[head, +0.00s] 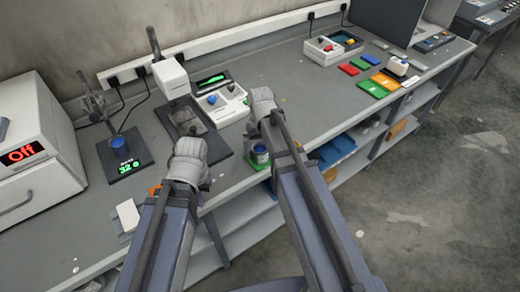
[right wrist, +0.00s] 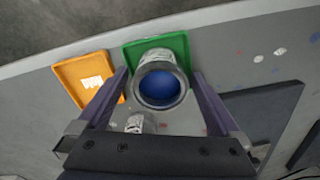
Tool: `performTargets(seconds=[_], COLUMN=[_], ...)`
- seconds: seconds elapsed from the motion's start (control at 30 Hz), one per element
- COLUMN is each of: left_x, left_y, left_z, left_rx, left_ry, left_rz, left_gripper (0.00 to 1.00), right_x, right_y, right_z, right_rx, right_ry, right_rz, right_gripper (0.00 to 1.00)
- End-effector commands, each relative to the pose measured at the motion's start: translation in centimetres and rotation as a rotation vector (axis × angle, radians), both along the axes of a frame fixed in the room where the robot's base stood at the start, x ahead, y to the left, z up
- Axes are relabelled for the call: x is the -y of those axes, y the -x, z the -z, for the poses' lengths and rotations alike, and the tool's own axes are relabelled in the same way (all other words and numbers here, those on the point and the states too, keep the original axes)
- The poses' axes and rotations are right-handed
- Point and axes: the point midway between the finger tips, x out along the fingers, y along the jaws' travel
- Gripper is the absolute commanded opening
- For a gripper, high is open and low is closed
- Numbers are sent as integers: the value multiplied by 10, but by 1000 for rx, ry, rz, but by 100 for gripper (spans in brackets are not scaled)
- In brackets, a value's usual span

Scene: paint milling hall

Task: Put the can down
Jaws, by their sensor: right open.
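The can (head: 260,153), an open metal can with blue paint inside, stands upright on a green tray (head: 254,165) near the bench's front edge. In the right wrist view the can (right wrist: 160,83) sits between the two fingers of my right gripper (right wrist: 158,90). The fingers are spread, with gaps on both sides of the can. The green tray (right wrist: 182,45) shows around it. In the head view my right gripper (head: 252,133) is mostly hidden by its own arm. My left wrist (head: 187,160) is above the bench further left; its fingertips are hidden.
An orange tray (right wrist: 88,80) lies beside the green one. A small labelled pale object (right wrist: 140,123) is near the can.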

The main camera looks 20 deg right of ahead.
Motion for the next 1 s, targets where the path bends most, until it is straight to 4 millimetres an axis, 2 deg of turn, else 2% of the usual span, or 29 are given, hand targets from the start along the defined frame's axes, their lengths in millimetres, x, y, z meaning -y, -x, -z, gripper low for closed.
performTargets(seconds=[0.17,0.37,0.57,1.0], left_x=[0,0,0,0], left_y=[0,0,0,0], left_z=[-2,-13,-37,-105], left_rx=[0,0,0,0], left_ry=[0,0,0,0], left_rz=[0,0,0,2], left_gripper=[0,0,0,0], right_x=[0,0,0,0], right_y=[0,0,0,0], right_z=[-2,-13,-37,-105], right_rx=[0,0,0,0], right_ry=[0,0,0,0], right_rz=[0,0,0,0], right_gripper=[100,100,100,100])
